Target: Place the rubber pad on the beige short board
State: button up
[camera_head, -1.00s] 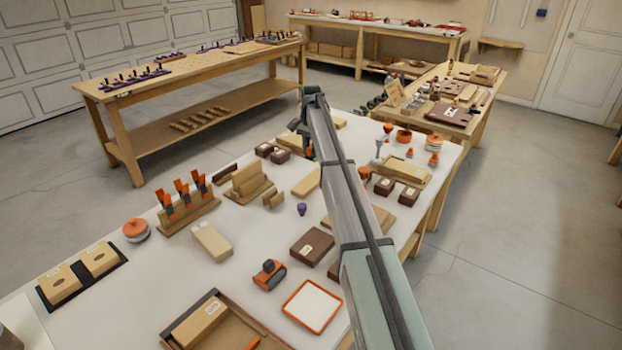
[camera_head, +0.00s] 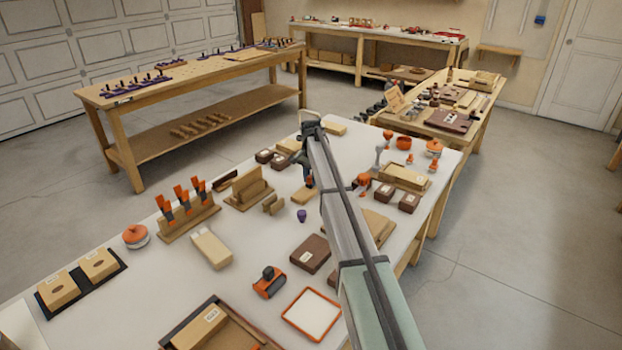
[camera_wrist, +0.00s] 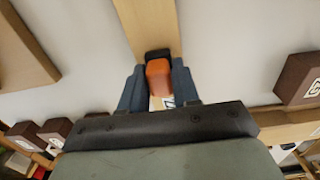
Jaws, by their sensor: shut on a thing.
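My gripper (camera_wrist: 158,88) is shut on a small orange block with a black end, which looks like the rubber pad (camera_wrist: 158,75). In the wrist view it sits between the two dark fingers. A beige short board (camera_wrist: 147,18) runs from the top edge of the wrist view to behind the pad's black end. I cannot tell whether pad and board touch. In the head view the board (camera_head: 305,195) lies on the white table, just below the gripper (camera_head: 308,176). The arm hides part of that area, and only a little orange of the pad shows there.
Dark boxes (camera_head: 310,253), a purple piece (camera_head: 301,215) and small wooden blocks (camera_head: 273,204) stand near the board. A slotted wooden stand (camera_head: 249,189) is to the left. An orange-rimmed tray (camera_head: 312,314) is at the front.

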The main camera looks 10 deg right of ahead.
jog(key=shift+f, duration=0.15)
jog(key=o, duration=1)
jog(key=shift+o, duration=0.2)
notch_tip(320, 180, up, 12)
jog(key=shift+r, duration=0.2)
